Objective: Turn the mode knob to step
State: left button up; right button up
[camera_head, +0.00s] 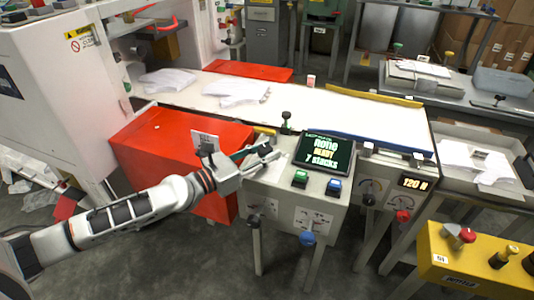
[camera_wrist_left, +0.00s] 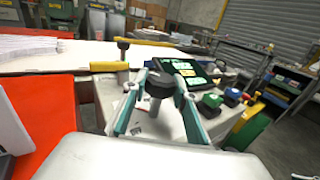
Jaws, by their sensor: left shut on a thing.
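The control box (camera_head: 264,191) stands at the middle of the head view, with a tilted screen (camera_head: 325,151) on top reading "none", "READY" and "7 stacks". My left gripper (camera_head: 268,157) is over the box's top left part. In the left wrist view its two fingers (camera_wrist_left: 158,97) are shut on a dark round knob (camera_wrist_left: 160,82), one finger on each side. This looks like the mode knob, but I cannot read its label or setting. In the head view the gripper hides the knob. My right gripper is not in view.
A green button (camera_head: 300,178) and a blue button (camera_head: 333,186) sit right of the gripper. A dark upright knob (camera_head: 287,120) stands behind it. A red cabinet (camera_head: 180,140) is to the left, and a yellow box (camera_head: 470,258) is at the lower right.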

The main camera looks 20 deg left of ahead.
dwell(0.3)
pick_arm(q)
jog(key=o, duration=1.1)
jog(key=shift+c, duration=0.2)
jog(key=shift+o, duration=0.3)
jog(key=shift+s, duration=0.1)
jog(key=v, duration=1.2)
